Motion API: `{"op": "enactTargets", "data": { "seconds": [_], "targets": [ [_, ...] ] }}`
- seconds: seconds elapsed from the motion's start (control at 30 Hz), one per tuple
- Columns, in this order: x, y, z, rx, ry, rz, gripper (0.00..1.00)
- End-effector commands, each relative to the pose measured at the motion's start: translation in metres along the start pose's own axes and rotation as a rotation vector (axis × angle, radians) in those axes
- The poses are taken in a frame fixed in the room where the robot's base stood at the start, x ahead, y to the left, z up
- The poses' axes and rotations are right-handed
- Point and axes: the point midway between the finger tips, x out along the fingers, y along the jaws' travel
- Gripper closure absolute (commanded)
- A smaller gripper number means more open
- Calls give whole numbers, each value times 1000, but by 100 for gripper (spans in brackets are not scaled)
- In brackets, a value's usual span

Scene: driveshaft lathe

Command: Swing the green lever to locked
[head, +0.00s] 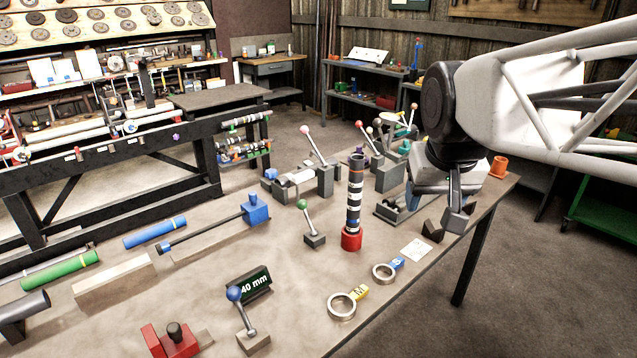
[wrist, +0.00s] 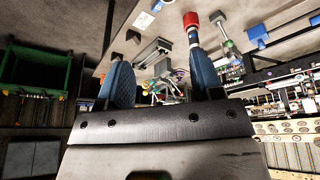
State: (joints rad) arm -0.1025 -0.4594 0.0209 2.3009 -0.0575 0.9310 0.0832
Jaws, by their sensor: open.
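The green lever (head: 308,219) has a green ball knob on a thin metal rod, rising from a small grey base on the table's middle. The rod leans slightly up and left. In the wrist view the lever's green knob (wrist: 228,44) shows small, beyond the striped post. My gripper (head: 457,212) is above the table's right edge, well right of the green lever and apart from it. In the wrist view my gripper (wrist: 162,78) has its two blue fingers spread, with nothing held between them. No locked marking is readable near the lever.
A striped post on a red base (head: 351,238) stands between the lever and my gripper. A blue-knobbed lever (head: 240,312) and a "40 mm" sign (head: 250,283) stand in front. Two ring gauges (head: 342,305) lie at front right.

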Motion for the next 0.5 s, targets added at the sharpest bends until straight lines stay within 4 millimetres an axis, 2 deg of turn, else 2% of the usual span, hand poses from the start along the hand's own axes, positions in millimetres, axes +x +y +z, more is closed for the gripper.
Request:
{"op": "enactTargets", "data": {
  "seconds": [0.1, 0.5],
  "targets": [
    [9, -9, -26, -10, -21, 3, 40],
    [50, -42, -100, -42, -93, 18, 40]
  ]
}}
